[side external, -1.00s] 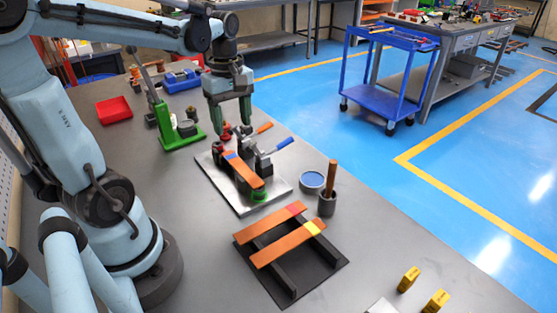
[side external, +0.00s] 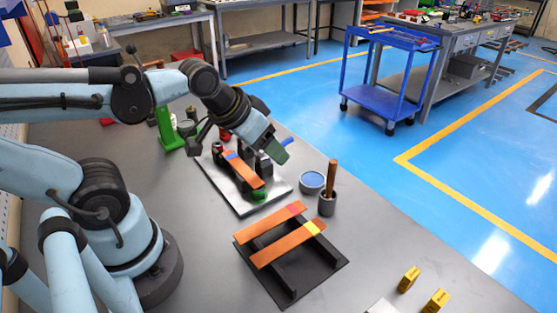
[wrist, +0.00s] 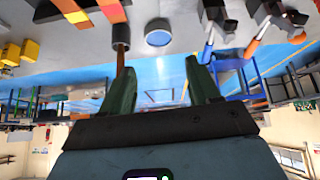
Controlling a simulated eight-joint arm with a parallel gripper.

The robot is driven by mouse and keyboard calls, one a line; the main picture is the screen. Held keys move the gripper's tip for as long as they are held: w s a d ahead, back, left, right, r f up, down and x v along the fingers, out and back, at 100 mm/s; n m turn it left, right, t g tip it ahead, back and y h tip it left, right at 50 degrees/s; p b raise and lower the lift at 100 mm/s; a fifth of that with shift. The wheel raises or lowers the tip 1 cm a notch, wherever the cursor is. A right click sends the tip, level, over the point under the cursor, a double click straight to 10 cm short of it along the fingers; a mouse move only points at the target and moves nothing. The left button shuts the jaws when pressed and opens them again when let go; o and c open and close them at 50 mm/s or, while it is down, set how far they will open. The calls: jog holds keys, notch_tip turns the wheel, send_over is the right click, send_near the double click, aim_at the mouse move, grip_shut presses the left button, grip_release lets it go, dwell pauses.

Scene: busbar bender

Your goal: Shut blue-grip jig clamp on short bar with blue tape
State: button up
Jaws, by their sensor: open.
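The short copper bar with blue tape (side external: 245,171) lies in the jig on a silver plate (side external: 245,207). The blue-grip clamp handle (side external: 286,141) sticks out from the jig, slanting up and right; the clamp pad is hidden, so I cannot tell whether it touches the bar. My gripper (side external: 277,151) is tilted over the jig, beside and in front of the blue grip. In the wrist view its green fingers (wrist: 160,88) are apart with nothing between them, and the blue grip (wrist: 208,48) shows just beyond the right finger. An orange-grip handle (wrist: 252,48) is farther right.
A black rack (side external: 293,285) holds two copper bars with red and yellow tape (side external: 288,244). A blue-topped round tin (side external: 312,181) and a cup with a wooden handle (side external: 328,202) stand right of the jig. A green stand (side external: 172,138) is behind.

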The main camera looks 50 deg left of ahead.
jog(key=shift+d+m, duration=0.25)
jog(key=shift+m, duration=0.05)
jog(key=shift+c, duration=0.2)
